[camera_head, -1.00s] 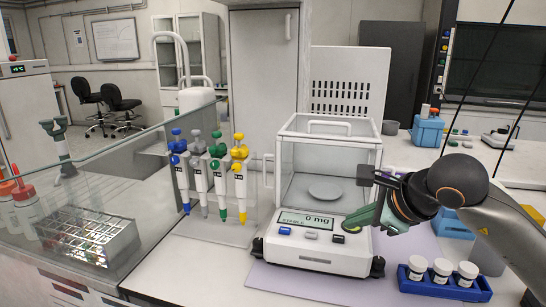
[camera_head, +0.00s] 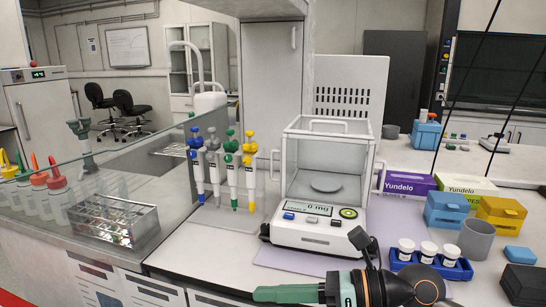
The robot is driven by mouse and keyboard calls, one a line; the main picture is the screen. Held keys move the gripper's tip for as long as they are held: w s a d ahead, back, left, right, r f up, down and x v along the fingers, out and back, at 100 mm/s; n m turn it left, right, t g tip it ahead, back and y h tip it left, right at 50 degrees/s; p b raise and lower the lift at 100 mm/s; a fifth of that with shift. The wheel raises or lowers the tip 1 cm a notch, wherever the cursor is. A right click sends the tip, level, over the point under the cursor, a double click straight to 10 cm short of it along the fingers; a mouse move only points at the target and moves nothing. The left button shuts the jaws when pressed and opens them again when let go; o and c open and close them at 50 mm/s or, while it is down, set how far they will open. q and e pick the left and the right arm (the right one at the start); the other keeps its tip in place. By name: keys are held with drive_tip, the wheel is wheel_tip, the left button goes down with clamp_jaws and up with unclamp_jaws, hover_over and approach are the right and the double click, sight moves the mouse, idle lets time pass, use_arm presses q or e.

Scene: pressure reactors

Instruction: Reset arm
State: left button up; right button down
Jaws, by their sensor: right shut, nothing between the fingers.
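My right gripper (camera_head: 262,294) is low at the bottom edge of the head view, its green fingers pointing left. It is shut and empty, in front of the bench's balance and apart from it. My right arm's dark wrist (camera_head: 385,289) shows behind it, partly cut off by the frame. The analytical balance (camera_head: 312,236) stands on the bench with its glass chamber over a bare round pan (camera_head: 326,185). Its display seems to read 0 mg. My left gripper is not in view.
A blue rack of white-capped bottles (camera_head: 431,266) stands close right of my wrist. Several pipettes (camera_head: 233,172) hang on a stand left of the balance. Boxes (camera_head: 410,183), blue and yellow containers and a grey cup (camera_head: 476,240) fill the right. A metal tube rack (camera_head: 112,222) sits behind glass.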

drive_tip(key=w+d+f+m+t+h, duration=0.1)
drive_tip(key=w+d+f+m+t, duration=0.15)
drive_tip(key=m+t, duration=0.75)
drive_tip(key=w+d+f+m+t+h, duration=0.1)
drive_tip(key=d+f+m+t, duration=0.25)
drive_tip(key=m, duration=1.25)
drive_tip(key=s+d+f+m+h, duration=0.2)
drive_tip(key=d+f+m+h, duration=0.15)
drive_tip(key=f+m, duration=0.35)
drive_tip(key=s+d+f+m+h, duration=0.25)
drive_tip(key=f+m+h, duration=0.3)
drive_tip(key=f, duration=0.45)
drive_tip(key=s+d+f+m+g+h, duration=0.1)
drive_tip(key=s+d+f+m+g, duration=0.1)
drive_tip(key=s+f+m+g, duration=0.7)
use_arm(q)
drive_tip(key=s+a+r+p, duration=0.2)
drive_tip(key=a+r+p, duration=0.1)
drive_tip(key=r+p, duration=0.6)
drive_tip(key=p, duration=0.3)
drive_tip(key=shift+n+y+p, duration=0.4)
use_arm(e)
drive_tip(key=s+d+r+n+t+h, duration=0.1)
drive_tip(key=s+d+r+n+t, duration=0.1)
drive_tip(key=s+r, duration=0.2)
drive_tip(key=shift+s+d+r, duration=0.3)
drive_tip(key=shift+d+r, duration=0.1)
drive_tip(key=shift+r, duration=0.15)
